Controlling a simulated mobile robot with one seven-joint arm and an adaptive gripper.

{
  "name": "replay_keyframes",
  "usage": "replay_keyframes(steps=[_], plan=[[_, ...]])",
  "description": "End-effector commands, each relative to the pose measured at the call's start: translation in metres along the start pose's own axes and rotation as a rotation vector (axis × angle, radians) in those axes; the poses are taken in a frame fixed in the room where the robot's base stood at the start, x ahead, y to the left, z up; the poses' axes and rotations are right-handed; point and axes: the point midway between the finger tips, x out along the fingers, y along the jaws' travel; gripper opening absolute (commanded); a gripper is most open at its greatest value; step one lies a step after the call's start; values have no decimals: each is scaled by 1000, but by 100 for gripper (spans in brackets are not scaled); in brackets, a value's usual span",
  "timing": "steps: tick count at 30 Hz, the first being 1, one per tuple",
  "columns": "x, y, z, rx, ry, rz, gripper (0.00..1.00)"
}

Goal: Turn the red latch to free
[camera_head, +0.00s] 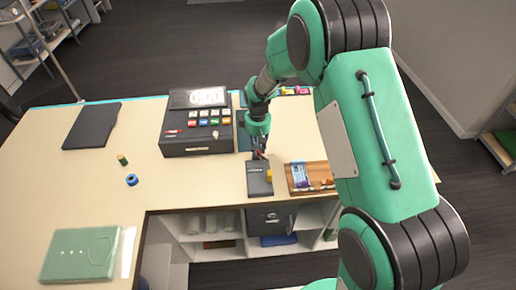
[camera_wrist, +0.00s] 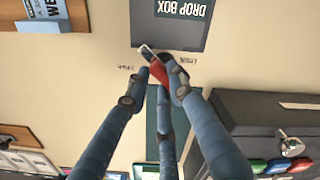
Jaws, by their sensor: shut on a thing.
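The red latch (camera_wrist: 158,72) stands beside the edge of the dark grey drop box (camera_wrist: 143,30), with a pale metal piece at its end. It lies at a slant in the wrist view. Small printed words flank it on the counter, too small and inverted to read surely. My gripper (camera_wrist: 160,78) is shut on the red latch, its blue-grey fingers on either side, hiding part of it. In the head view my gripper (camera_head: 260,153) is just behind the drop box (camera_head: 257,188), and the latch is mostly hidden there.
A dark register (camera_head: 198,148) with coloured keys stands left of my gripper. A wooden tray (camera_head: 322,184) with packets is to the right. A blue tape roll (camera_head: 132,180), a small green-and-yellow item (camera_head: 122,160) and a black folder (camera_head: 92,126) lie left. The counter's left middle is mostly clear.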

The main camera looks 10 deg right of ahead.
Motion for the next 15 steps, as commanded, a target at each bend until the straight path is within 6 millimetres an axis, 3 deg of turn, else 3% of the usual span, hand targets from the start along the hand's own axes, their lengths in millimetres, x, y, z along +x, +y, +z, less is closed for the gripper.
replay_keyframes(steps=[15], plan=[[-1, 2, -4, -483, 1, 1, 0]])
